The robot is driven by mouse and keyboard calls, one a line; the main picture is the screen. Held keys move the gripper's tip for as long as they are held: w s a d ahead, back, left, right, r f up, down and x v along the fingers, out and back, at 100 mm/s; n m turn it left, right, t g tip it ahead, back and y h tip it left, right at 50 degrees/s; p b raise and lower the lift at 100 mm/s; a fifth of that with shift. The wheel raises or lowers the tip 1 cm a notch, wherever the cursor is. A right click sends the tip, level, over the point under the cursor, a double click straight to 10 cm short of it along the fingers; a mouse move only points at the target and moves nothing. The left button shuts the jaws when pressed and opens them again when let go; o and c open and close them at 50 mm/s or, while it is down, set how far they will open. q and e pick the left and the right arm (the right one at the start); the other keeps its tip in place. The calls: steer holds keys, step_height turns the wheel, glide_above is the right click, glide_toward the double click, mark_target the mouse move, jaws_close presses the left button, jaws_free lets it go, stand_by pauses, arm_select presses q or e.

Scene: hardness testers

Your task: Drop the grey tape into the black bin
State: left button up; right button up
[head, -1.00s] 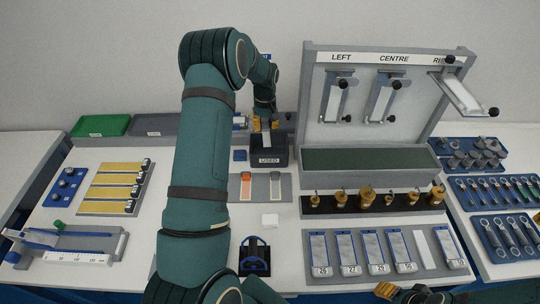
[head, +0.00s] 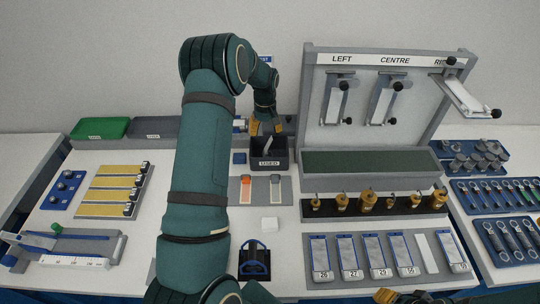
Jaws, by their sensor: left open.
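The black bin (head: 269,163), labelled USED, stands at the back centre of the table. My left gripper (head: 266,130) is over the bin, fingers pointing down, open. A light grey strip (head: 267,147), which looks like the grey tape, stands tilted in the bin opening below the fingers, apparently let go. Its lower end is hidden by the bin's front wall. My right gripper (head: 425,298) shows only in part at the bottom edge, and its opening cannot be made out.
A grey mat with an orange-marked piece (head: 247,184) and a grey-marked piece (head: 275,184) lies in front of the bin. A white block (head: 270,224) is nearer. The tester panel (head: 376,100) stands right of the bin.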

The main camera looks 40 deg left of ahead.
arm_select(q)
step_height(320, 180, up, 11)
steer(key=shift+r, duration=0.15)
stand_by(0.4)
